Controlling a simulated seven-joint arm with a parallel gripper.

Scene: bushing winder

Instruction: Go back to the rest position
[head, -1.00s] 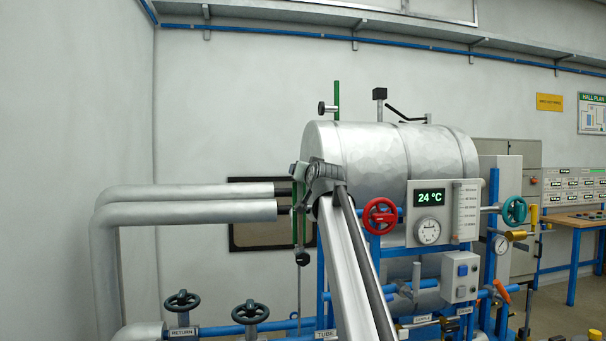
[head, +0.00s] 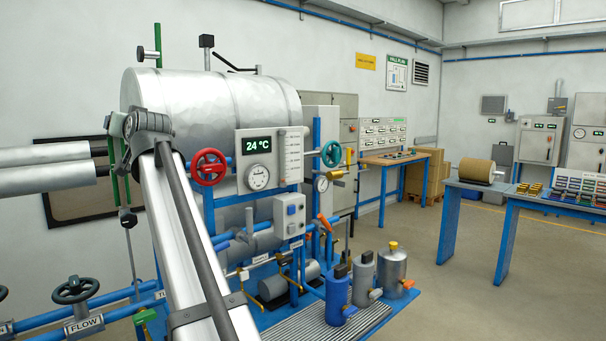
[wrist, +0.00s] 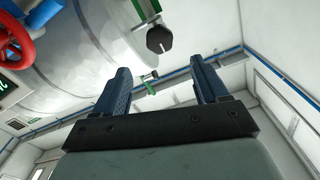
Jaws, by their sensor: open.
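My gripper (wrist: 160,82) is open and empty in the wrist view, its two dark blue fingers apart with room visible between them. In the head view my arm rises from the bottom to the left end of the silver tank (head: 225,95). There the fingers cannot be made out. In the wrist view the tank (wrist: 95,35) fills the upper left. A black knob (wrist: 159,39) with a green bar shows beyond the fingers, with no contact visible.
The red handwheel (head: 208,167) and the panel reading 24 °C (head: 280,145) are right of my arm. Blue pipes and a black FLOW valve wheel (head: 73,290) lie low at left. Several canisters stand at lower right. Open floor (head: 420,260) lies before the blue workbench (head: 505,205).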

